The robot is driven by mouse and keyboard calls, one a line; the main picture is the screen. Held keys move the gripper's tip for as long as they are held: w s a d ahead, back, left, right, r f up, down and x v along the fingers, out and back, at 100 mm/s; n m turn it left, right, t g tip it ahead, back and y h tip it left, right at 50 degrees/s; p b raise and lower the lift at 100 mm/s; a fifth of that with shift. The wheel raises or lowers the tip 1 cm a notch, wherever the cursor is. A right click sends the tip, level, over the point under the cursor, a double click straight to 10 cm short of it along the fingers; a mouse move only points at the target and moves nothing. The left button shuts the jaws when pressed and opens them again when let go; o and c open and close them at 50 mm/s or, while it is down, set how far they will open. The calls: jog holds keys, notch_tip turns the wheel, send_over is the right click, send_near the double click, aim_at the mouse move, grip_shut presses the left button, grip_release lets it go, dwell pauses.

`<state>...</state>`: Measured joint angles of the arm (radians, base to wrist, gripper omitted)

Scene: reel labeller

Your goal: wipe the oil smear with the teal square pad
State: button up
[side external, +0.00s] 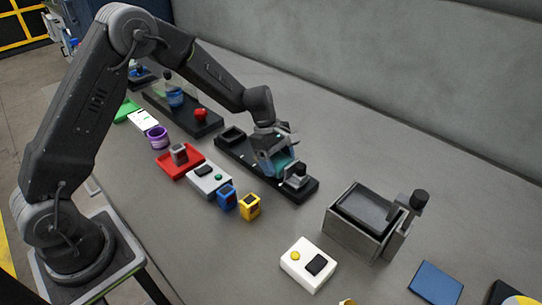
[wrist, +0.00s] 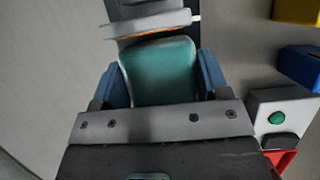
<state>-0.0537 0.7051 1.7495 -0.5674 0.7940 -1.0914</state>
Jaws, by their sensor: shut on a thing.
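The teal square pad (wrist: 160,72) is between the blue fingers of my gripper (wrist: 157,80) in the wrist view. My gripper is shut on it. In the side view my gripper (side external: 279,163) is over the right part of a long black base (side external: 235,155), close to a grey block with a dark knob (side external: 297,174). A sliver of teal shows between the fingers there. I cannot tell whether the pad touches the base. No oil smear can be made out in either view; the gripper and pad hide part of the base.
A control box with a green button (side external: 209,180), a blue block (side external: 227,196) and a yellow block (side external: 250,206) stand in front of the base. A red tray (side external: 180,162) is left. A grey open box (side external: 357,225) and a white button box (side external: 308,264) stand right.

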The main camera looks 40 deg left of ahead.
jog(key=shift+a, duration=3.75)
notch_tip(320, 180, up, 8)
